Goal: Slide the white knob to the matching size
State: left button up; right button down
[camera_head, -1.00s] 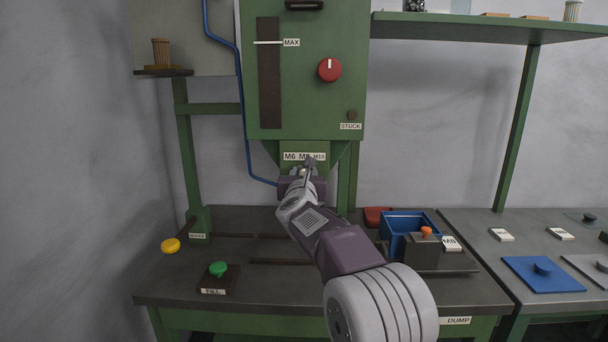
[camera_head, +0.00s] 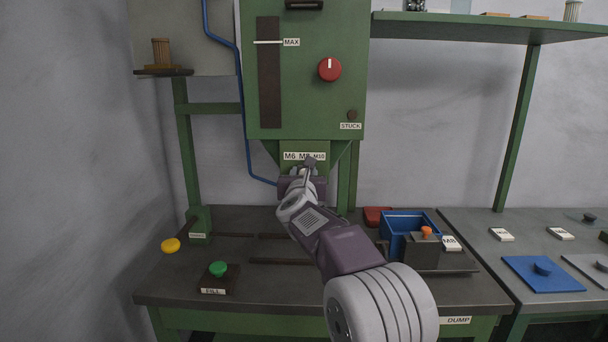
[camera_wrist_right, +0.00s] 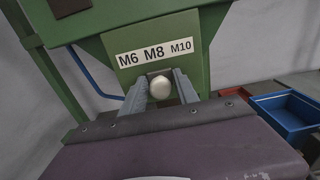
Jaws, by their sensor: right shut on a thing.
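The white knob (camera_wrist_right: 160,87) is a small round ball under the size label (camera_wrist_right: 155,53), which reads M6, M8, M10. In the right wrist view it sits about below M8. My right gripper (camera_wrist_right: 161,88) is shut on the knob, with one grey finger on each side. In the head view my right gripper (camera_head: 305,172) reaches up to the green machine (camera_head: 330,100) just under the size label (camera_head: 304,156) and hides most of the knob. A white card (camera_head: 451,243) that looks like M8 stands by the blue bin. My left gripper is not in view.
The blue bin (camera_head: 392,232) and a dark block with an orange knob (camera_head: 426,231) stand right of my arm. A green FILL button (camera_head: 217,269) and a yellow knob (camera_head: 170,245) are at left.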

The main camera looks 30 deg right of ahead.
aim_at(289, 169)
dwell(0.4)
jog(key=w+a, duration=0.1)
jog(key=a, duration=0.1)
jog(key=w+a+p, duration=0.1)
jog(key=shift+w+a, duration=0.15)
jog(key=shift+a, duration=0.25)
jog(key=shift+d, duration=0.1)
jog(key=c, duration=1.2)
grip_release()
jog(key=shift+o, duration=0.2)
jog(key=shift+a, duration=0.2)
jog(key=shift+d, duration=0.1)
